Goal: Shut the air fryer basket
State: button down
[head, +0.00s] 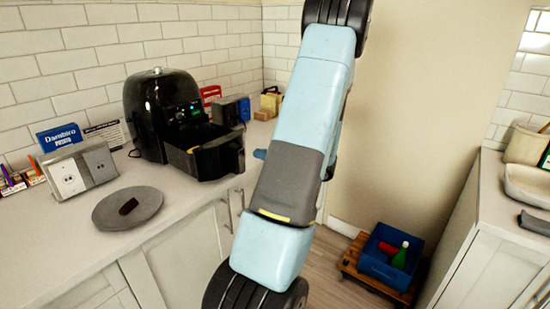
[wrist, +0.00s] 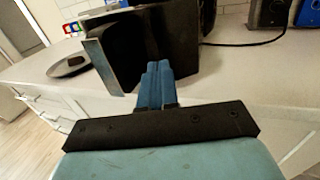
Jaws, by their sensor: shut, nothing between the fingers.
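The black air fryer (head: 150,105) stands on the left counter against the tiled wall. Its basket (head: 222,160) is pulled out toward the counter's front edge, its open top showing. In the wrist view the dark basket (wrist: 190,50) fills the upper middle, with a lighter panel at its left end. My gripper (head: 259,154) shows only as a blue tip just right of the basket, the rest hidden behind my arm. In the wrist view my gripper (wrist: 158,68) has its blue fingers together and empty, overlapping the basket's near side. I cannot tell whether they touch it.
A round grey plate (head: 128,208) with a small dark item lies left of the basket.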

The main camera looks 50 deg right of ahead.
jog(key=shift+x, duration=2.1)
